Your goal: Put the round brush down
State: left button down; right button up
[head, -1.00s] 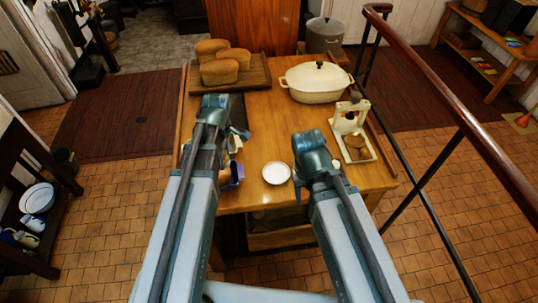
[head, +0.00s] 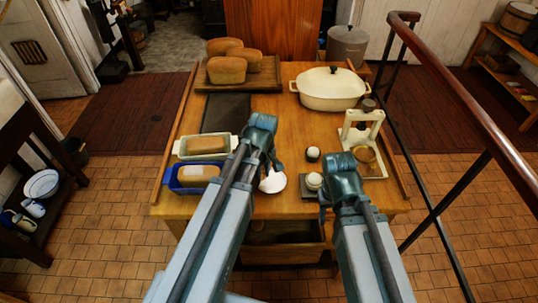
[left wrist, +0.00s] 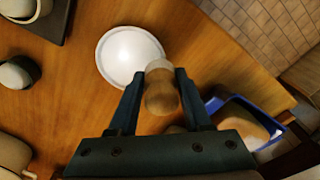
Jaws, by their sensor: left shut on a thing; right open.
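The round brush (left wrist: 160,95), its turned wooden handle showing, is between the fingertips of my left gripper (left wrist: 161,82) in the left wrist view. The gripper is shut on it. A white round dish (left wrist: 130,50) lies on the table below and beyond it. In the head view my left gripper (head: 278,165) is over the table beside the white dish (head: 272,183), and my arm hides the brush. My right gripper (head: 326,205) is at the table's front, close to a dark square tray (head: 305,192). It is open, though its fingers are largely hidden.
Two small round pieces (head: 313,153) are right of the dish, one on the dark tray. A cream press (head: 360,142) stands at the right. A blue tin (head: 177,184) and a pale tin (head: 180,147) hold loaves at left. A cream pot (head: 328,92) stands behind.

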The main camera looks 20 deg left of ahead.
pick_arm(q)
jog(key=w, duration=0.4)
jog(key=w+a+f, duration=0.1)
jog(key=w, duration=0.4)
jog(key=w+b, duration=0.1)
jog(key=w, duration=0.3)
jog(key=shift+w+a+f, duration=0.15)
jog(key=shift+w+f, duration=0.05)
jog(key=shift+w, duration=0.2)
jog(key=f+b, duration=0.1)
jog(key=b, duration=0.1)
jog(key=f+b, duration=0.1)
jog(key=f, duration=0.1)
jog(key=shift+w+f+b, duration=0.3)
jog(key=shift+w+b, duration=0.05)
jog(key=shift+b, duration=0.05)
jog(key=shift+f, duration=0.15)
jog(key=shift+c, duration=1.7)
grip_release()
